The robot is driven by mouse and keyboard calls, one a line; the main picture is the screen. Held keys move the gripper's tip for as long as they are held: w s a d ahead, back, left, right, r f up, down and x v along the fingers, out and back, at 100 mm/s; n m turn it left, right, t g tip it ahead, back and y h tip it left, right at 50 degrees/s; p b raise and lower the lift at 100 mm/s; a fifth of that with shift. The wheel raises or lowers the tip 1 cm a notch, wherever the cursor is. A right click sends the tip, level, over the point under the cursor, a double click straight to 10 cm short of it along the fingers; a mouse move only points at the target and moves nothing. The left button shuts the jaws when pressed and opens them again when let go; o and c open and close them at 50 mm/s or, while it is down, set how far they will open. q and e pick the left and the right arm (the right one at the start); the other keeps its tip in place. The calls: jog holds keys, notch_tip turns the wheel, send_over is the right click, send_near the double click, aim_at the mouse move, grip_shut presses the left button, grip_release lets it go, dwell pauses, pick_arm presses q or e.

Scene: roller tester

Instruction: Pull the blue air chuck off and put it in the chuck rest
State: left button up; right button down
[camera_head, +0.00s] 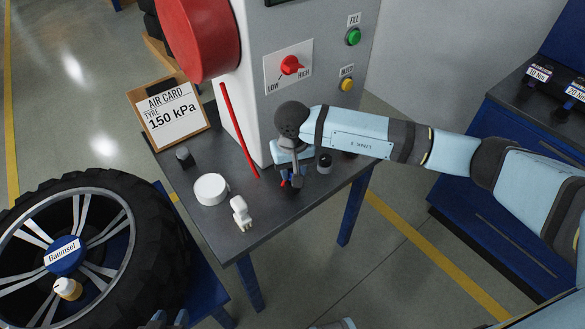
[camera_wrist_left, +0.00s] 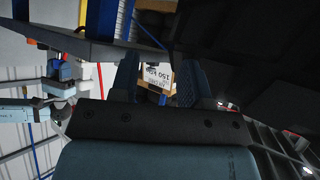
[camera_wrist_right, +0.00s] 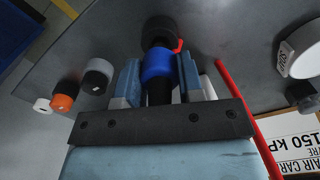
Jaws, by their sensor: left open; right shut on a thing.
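The blue air chuck (camera_wrist_right: 158,66) shows in the right wrist view as a blue collar on a dark stem, with a red lever beside it. My right gripper (camera_wrist_right: 158,84) is shut on it, one finger on each side. In the head view my right gripper (camera_head: 289,181) is low over the grey table, and hides most of the chuck. A dark round piece (camera_wrist_right: 158,30) lies just beyond the collar; I cannot tell whether they touch. I cannot pick out the chuck rest for certain. My left gripper (camera_wrist_left: 157,78) is open and empty, with its tips at the head view's bottom edge (camera_head: 166,321).
A red rod (camera_head: 239,131) and the AIR CARD board (camera_head: 170,112) stand behind. A tyre (camera_head: 165,240) is at left.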

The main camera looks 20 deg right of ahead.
jog(key=shift+f+b, duration=1.1)
jog(key=shift+f, duration=0.15)
pick_arm(q)
jog(key=shift+f, duration=0.55)
pick_arm(e)
jog(key=c, duration=0.7)
grip_release()
